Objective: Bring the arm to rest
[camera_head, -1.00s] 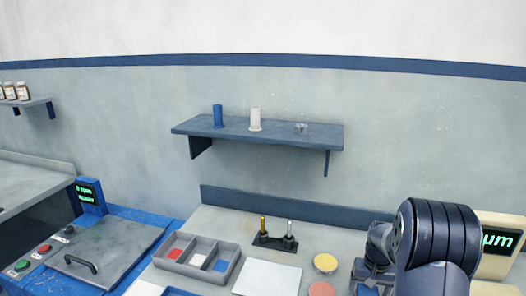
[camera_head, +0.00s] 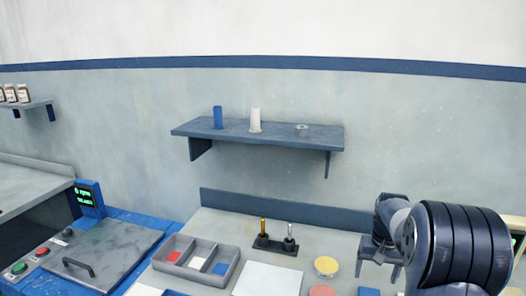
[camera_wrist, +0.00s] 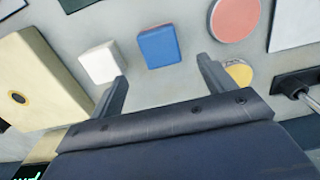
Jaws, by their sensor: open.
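My gripper (camera_head: 379,262) is at the lower right of the head view, above the right part of the counter (camera_head: 216,221). Its two fingers are apart with nothing between them. In the wrist view my gripper (camera_wrist: 160,85) is open above the counter. A white block (camera_wrist: 99,63) and a blue block with a red edge (camera_wrist: 159,46) lie beyond the fingertips, apart from them. A round red disc (camera_wrist: 235,18) and a yellow disc (camera_wrist: 239,73) lie to the right. My arm hides the counter's right end in the head view.
A three-part tray (camera_head: 198,262), a stand with two upright tools (camera_head: 275,244) and a white board (camera_head: 268,279) are on the counter. A shelf (camera_head: 257,135) is on the wall above. A blue machine with a lidded top (camera_head: 103,252) stands at the left. A beige box (camera_wrist: 45,75) shows in the wrist view.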

